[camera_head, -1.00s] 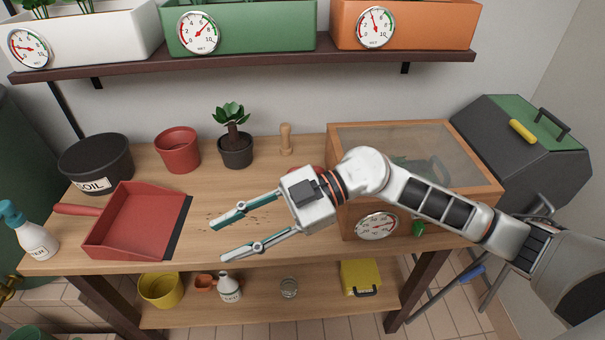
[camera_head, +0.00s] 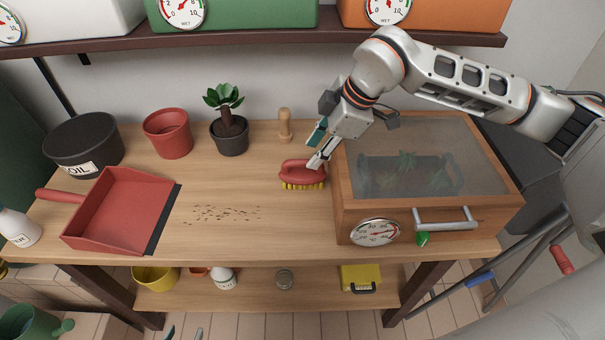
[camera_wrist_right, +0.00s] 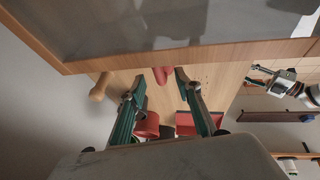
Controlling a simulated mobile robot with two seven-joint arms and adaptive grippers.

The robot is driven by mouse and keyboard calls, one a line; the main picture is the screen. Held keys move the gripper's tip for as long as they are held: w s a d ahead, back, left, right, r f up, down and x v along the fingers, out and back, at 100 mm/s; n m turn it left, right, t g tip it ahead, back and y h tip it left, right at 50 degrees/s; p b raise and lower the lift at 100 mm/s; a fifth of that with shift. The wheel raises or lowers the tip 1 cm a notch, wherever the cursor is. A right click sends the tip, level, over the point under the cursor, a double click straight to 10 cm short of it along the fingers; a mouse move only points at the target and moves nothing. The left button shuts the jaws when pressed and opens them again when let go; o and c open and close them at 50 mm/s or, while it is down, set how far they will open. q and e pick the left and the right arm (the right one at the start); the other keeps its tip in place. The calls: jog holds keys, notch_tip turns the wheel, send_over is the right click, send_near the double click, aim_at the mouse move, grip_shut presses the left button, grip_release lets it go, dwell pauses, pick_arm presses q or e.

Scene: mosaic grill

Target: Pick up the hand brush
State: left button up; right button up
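The hand brush (camera_head: 302,173) has a red handle and yellow bristles. It lies bristles down on the bench, left of the glazed wooden box. My right gripper (camera_head: 318,147) is at the brush's upper right end, pointing down toward it. In the right wrist view the gripper (camera_wrist_right: 160,77) is open, and part of the red brush handle (camera_wrist_right: 162,73) shows between the fingertips, with gaps on both sides. I cannot tell how far below the tips it is. My left gripper (camera_head: 184,332) shows only as two separated fingertips at the bottom edge, away from the brush.
The glazed wooden box (camera_head: 430,212) stands close right of the brush. A wooden peg (camera_head: 285,125), potted plant (camera_head: 232,138) and red pot (camera_head: 168,134) stand behind. A red dustpan (camera_head: 122,207) lies left, with scattered crumbs (camera_head: 222,213) between. A shelf (camera_head: 250,46) hangs above.

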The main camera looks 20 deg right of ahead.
aim_at(305, 161)
jog(key=x, duration=0.5)
jog(key=shift+w, duration=0.25)
grip_shut()
